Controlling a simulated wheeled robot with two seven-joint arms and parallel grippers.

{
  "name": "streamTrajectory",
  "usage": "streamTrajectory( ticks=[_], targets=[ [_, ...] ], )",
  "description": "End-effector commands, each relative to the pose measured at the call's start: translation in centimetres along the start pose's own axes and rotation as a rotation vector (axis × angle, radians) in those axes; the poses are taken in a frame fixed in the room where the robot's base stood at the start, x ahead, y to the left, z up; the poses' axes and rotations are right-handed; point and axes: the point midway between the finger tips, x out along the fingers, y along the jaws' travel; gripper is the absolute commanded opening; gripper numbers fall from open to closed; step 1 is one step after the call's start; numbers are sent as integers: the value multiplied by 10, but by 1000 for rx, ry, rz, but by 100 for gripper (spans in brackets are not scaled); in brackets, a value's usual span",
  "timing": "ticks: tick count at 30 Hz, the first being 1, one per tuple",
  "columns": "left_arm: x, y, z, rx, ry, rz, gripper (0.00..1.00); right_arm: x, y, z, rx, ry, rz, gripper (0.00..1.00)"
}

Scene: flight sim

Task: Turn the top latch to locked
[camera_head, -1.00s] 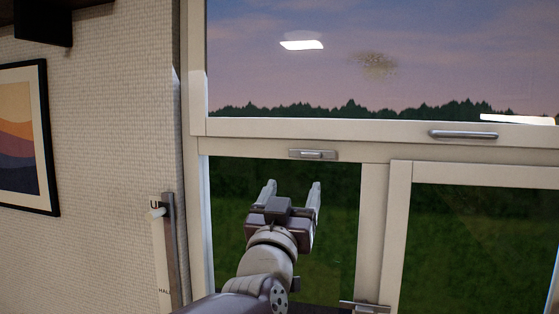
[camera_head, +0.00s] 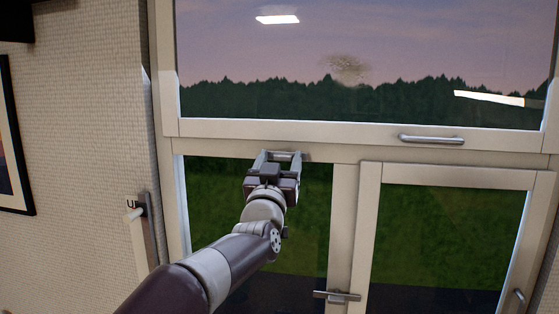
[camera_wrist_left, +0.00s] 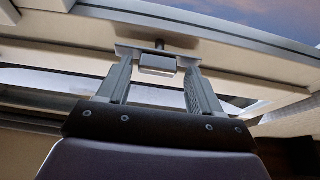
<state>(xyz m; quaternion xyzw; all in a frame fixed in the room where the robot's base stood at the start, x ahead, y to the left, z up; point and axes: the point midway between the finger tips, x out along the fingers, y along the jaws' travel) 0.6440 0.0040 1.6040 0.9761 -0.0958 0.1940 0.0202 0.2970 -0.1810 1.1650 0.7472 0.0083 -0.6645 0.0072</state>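The top latch (camera_head: 284,155) is a small grey metal piece on the cream rail below the upper window pane. Its plate and short tab also show in the left wrist view (camera_wrist_left: 157,62). My left gripper (camera_head: 281,157) is at the latch, with one finger on each side of it. In the left wrist view the fingers (camera_wrist_left: 157,68) are apart, with the latch tab between them and gaps beside it. Whether the fingertips touch the latch plate is unclear. My right gripper is not in view.
A bar handle (camera_head: 431,139) is on the upper sash to the right. A lower latch (camera_head: 337,296) sits on the post beside the lower right window (camera_head: 450,240). A lever on a wall plate (camera_head: 139,212) is at the left, on the textured wall.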

Motion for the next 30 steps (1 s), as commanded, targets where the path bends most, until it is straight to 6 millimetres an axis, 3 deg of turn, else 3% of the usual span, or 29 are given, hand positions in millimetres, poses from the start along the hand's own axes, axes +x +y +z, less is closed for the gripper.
streamTrajectory(
  ticks=[1,4,17,24,30],
  targets=[
    [0,0,0,0,0,0,47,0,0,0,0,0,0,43],
    [0,0,0,0,0,0,15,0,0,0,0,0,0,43],
    [-1,0,2,55,2,23,14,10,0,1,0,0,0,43],
    [-2,-1,3,210,2,85,14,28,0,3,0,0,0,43],
    [0,-2,0,385,1,157,14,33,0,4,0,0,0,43]
  ],
)
